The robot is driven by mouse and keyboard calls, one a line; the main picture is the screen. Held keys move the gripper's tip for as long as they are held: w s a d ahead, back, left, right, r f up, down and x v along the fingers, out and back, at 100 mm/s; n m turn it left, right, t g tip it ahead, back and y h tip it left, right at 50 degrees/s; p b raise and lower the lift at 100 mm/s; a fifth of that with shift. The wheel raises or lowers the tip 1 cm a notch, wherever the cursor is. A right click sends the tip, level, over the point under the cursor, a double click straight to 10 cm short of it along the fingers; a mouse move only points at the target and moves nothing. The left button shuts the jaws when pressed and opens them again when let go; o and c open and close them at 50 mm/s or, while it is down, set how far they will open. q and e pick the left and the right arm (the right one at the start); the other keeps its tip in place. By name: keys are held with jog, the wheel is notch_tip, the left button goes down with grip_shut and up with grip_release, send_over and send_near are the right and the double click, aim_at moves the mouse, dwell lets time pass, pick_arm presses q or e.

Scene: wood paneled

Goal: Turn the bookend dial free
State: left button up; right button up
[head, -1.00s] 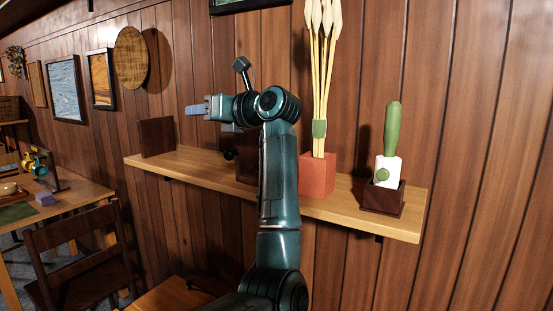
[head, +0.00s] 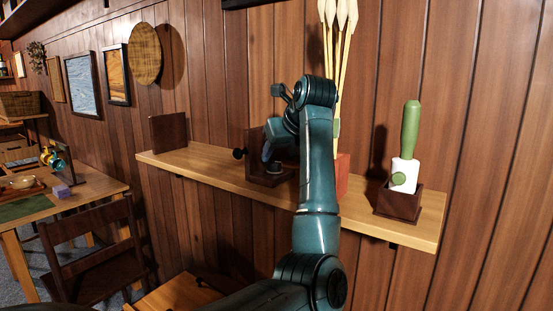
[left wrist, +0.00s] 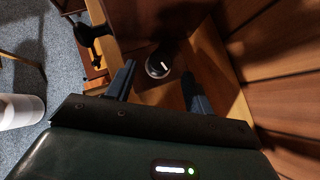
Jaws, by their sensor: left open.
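A dark wooden bookend (head: 256,142) stands on the wall shelf, partly hidden behind my left arm. My right gripper is out of view.
A second bookend (head: 168,133) stands farther left on the shelf (head: 210,168). A red pot (head: 342,178) with tall stems is right behind my arm. A dark box (head: 398,205) with a white and green object stands at the right end. A chair (head: 95,250) is below left.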

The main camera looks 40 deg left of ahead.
aim_at(275, 162)
pick_arm(q)
jog(key=shift+x, duration=1.95)
jog(key=shift+c, duration=0.3)
